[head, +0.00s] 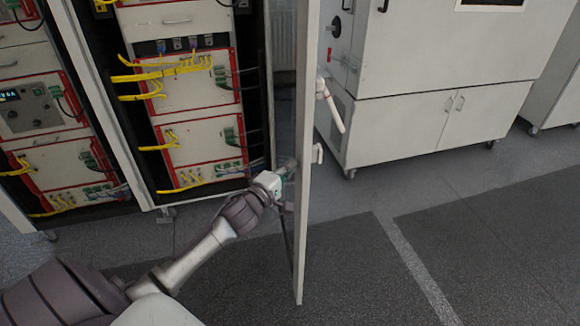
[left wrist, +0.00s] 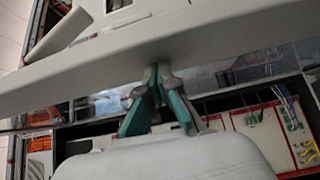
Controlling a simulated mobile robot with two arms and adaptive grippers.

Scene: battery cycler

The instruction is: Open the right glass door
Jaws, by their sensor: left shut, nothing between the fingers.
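The right glass door (head: 304,150) stands swung out from the cabinet and shows nearly edge-on in the head view. Its white handle (head: 330,104) sticks out on the right side, and its glass can hardly be seen from this angle. My left gripper (head: 287,180) is at the left, inner side of the door, partly hidden by its own wrist. In the left wrist view the left fingers (left wrist: 157,72) are shut with nothing between them, their tips at the pale door frame (left wrist: 215,50). I cannot tell whether they touch it. My right gripper is not in view.
The open cabinet (head: 135,110) at left holds red-edged cycler units (head: 195,85) with yellow cables (head: 165,72). A large white chamber (head: 425,110) on casters stands behind the door at right. The dark floor (head: 370,250) right of the door is clear.

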